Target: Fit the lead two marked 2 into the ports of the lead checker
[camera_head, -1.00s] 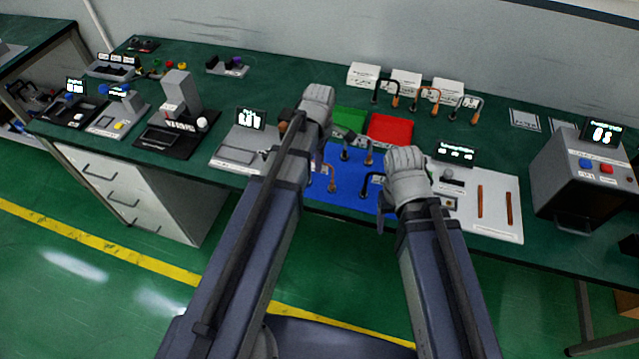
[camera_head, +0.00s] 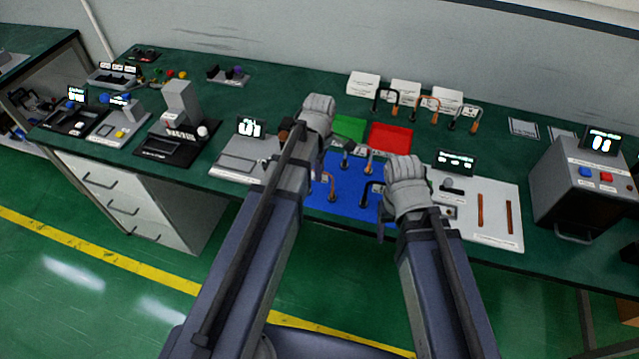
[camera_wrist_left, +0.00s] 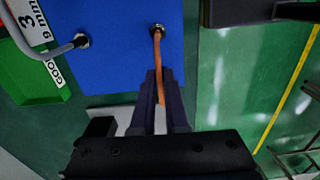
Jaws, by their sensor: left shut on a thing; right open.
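In the left wrist view my left gripper (camera_wrist_left: 158,74) is shut on an orange lead (camera_wrist_left: 157,50) at the edge of the blue mat. The lead's far end meets a round metal fitting on the mat. An orange lead also shows on the mat in the head view (camera_head: 333,187); my left fingers are hidden behind my arm there. Other leads (camera_head: 367,157) stand on the blue mat (camera_head: 345,205). My open right gripper (camera_head: 384,226) is at the mat's right front edge, its tips mostly hidden. I cannot read a 2 or identify the lead checker.
A panel with a display (camera_head: 456,163) and copper strips stands right of the mat, a grey display device (camera_head: 240,150) left. Green (camera_head: 350,126) and red (camera_head: 390,136) trays lie behind. A button box (camera_head: 590,180) stands far right.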

